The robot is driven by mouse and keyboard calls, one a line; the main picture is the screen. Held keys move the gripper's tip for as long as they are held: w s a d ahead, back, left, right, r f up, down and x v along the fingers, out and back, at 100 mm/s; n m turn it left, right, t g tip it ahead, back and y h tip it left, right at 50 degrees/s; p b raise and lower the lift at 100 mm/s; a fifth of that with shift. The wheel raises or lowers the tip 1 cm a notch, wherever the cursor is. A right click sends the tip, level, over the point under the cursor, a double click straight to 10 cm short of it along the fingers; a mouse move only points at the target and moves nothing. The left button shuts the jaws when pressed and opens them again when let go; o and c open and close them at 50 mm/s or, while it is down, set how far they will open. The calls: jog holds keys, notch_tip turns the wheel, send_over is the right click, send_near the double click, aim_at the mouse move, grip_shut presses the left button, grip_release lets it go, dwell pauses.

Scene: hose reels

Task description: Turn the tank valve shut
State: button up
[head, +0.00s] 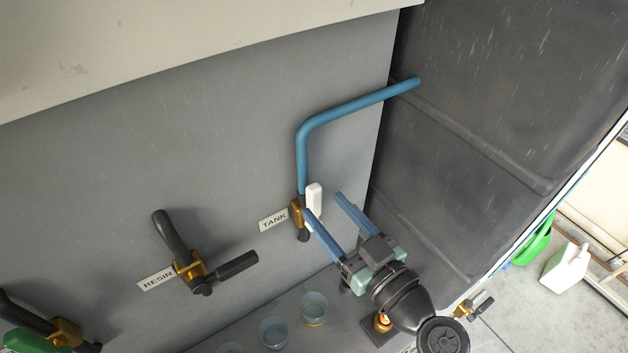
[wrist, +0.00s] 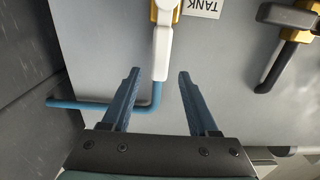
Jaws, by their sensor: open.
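The tank valve (head: 296,211) is a brass body on the grey wall beside the TANK label (head: 273,220), at the lower end of a blue pipe (head: 302,155). Its white handle (head: 314,195) points up alongside the pipe. My gripper (head: 324,204) is open, its two blue fingers reaching toward the handle. In the wrist view, the white handle (wrist: 161,48) comes down from the top and its free end shows between the fingertips of my gripper (wrist: 159,73). I see no finger clearly touching it. The left finger hides part of the valve's lower side in the head view.
Left of it is the RESIN valve (head: 190,268) with a black handle (head: 235,265). A green-handled valve (head: 22,341) is at the lower left. Several cups (head: 274,333) stand on the ledge below. A dark side wall (head: 480,100) is close on the right.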

aim_at(318, 198)
jog(key=p+x, duration=0.1)
jog(key=x, duration=0.4)
jog(key=shift+d, duration=0.1)
grip_shut()
dwell(1.3)
